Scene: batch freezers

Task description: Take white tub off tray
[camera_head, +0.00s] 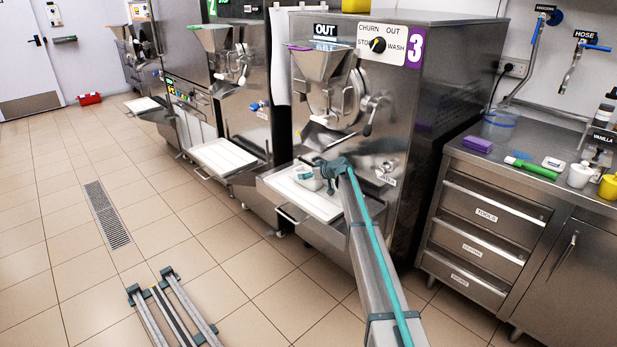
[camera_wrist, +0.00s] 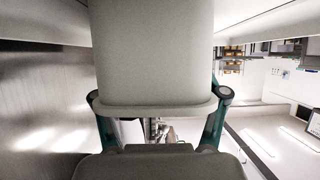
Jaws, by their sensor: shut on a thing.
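The white tub (camera_head: 307,178) is at the tray of the machine marked 3, partly hidden by my gripper (camera_head: 321,172). The tray (camera_head: 318,207) is a white shelf with a metal rim at the front of that machine, below its spout. In the wrist view the tub (camera_wrist: 152,50) fills the upper middle, and the two fingers of my gripper (camera_wrist: 158,96) press on its sides near the rim. My gripper is shut on the tub. I cannot tell whether the tub touches the tray or hangs just above it.
Machine 3 (camera_head: 430,120) rises behind the tray, with a hopper (camera_head: 322,65) and a lever above. A second machine with its own white tray (camera_head: 222,156) stands to the left. A steel counter (camera_head: 540,185) with bottles and tools is at the right. The tiled floor in front is mostly clear.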

